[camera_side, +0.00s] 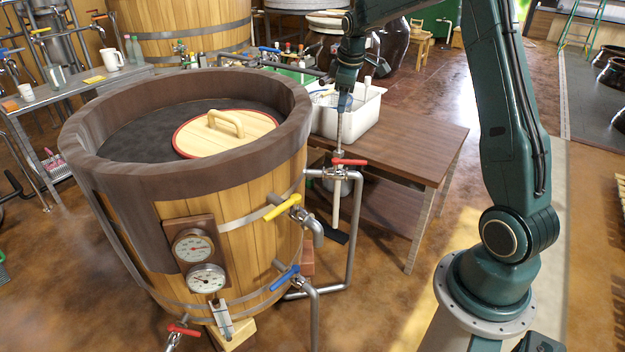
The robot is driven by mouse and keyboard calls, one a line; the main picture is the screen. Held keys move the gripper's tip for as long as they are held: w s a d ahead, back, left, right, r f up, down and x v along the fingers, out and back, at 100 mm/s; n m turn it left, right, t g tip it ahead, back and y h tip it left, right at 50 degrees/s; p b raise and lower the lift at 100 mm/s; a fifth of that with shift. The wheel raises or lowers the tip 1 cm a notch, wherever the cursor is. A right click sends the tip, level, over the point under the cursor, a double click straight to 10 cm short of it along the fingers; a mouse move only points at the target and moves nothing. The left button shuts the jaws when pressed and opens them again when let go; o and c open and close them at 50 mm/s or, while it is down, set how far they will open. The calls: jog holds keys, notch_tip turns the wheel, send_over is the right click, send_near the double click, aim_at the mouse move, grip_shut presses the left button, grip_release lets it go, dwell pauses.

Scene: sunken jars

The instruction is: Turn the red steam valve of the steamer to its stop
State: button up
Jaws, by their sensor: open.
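A red lever valve (348,162) sits on a grey pipe at the right side of the wooden steamer vat (150,190). Its handle lies roughly level and points to the right. My gripper (340,148) reaches down from above, with its tip right over this valve. The jaws are open; they look very small here, and I cannot tell whether they touch the handle or stand around it. A second red-handled valve (184,330) shows low at the front of the vat.
A yellow-handled valve (282,207) and a blue-handled valve (285,278) stick out from the vat's side. Grey pipes (352,235) run beside them. A brown table (415,150) with a white tub (352,125) stands close behind my gripper. Two dial gauges (195,247) face front.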

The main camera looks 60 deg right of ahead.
jog(key=n+g, duration=0.1)
jog(key=n, duration=0.1)
send_over(358, 161)
jog(key=s+a, duration=0.1)
jog(key=a, duration=0.1)
jog(key=s+a+f+x, duration=0.1)
jog(key=a+x, duration=0.1)
jog(key=x, duration=1.2)
jog(key=shift+s+a+r, duration=0.15)
jog(key=shift+s+a, duration=0.1)
jog(key=shift+s, duration=0.15)
jog(key=x, duration=1.3)
jog(key=shift+f, duration=0.45)
jog(key=shift+c, duration=0.4)
grip_shut()
